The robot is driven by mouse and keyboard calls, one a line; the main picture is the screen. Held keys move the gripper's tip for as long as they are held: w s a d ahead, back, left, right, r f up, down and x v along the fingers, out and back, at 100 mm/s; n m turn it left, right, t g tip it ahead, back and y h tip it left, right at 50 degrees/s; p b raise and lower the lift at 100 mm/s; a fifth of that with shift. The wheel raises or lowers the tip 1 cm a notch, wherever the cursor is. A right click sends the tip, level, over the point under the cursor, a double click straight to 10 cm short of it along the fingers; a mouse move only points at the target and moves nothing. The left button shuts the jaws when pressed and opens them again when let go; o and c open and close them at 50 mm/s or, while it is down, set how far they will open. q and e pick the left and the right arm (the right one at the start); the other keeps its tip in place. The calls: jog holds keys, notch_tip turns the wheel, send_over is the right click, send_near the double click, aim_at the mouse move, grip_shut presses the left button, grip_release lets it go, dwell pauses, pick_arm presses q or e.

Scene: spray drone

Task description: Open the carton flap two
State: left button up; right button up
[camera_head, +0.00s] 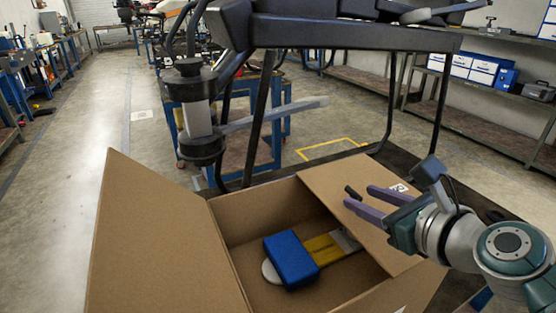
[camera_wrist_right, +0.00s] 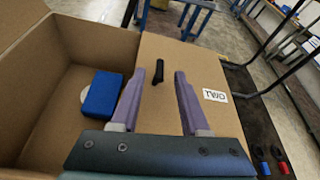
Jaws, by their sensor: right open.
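The brown cardboard carton (camera_head: 222,208) stands open at the lower middle of the head view. Its flap two (camera_head: 325,179) lies over the right part of the opening; the wrist view shows the label "TWO" (camera_wrist_right: 215,95) on this flap (camera_wrist_right: 190,48). A small black handle (camera_head: 353,192) sits on the flap and also shows in the wrist view (camera_wrist_right: 159,71). My right gripper (camera_head: 357,196) is open above the flap, its two purple fingers pointing toward the handle, which appears between the fingertips. Contact cannot be told. My left gripper is not in view.
A blue block (camera_head: 291,259) and a yellow strip (camera_head: 322,248) lie inside the carton. The left flap (camera_head: 150,245) stands folded outward. A large dark drone frame (camera_head: 345,35) with a hanging cylindrical unit (camera_head: 198,118) looms behind and above the carton. Shelves (camera_head: 480,125) line the right.

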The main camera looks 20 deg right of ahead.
aim_at(357, 195)
jog(key=b+x, duration=0.1)
jog(key=x, duration=0.3)
jog(key=shift+w+f, duration=0.1)
jog(key=shift+w, duration=0.05)
jog(key=shift+c, duration=0.3)
grip_shut()
dwell(1.0)
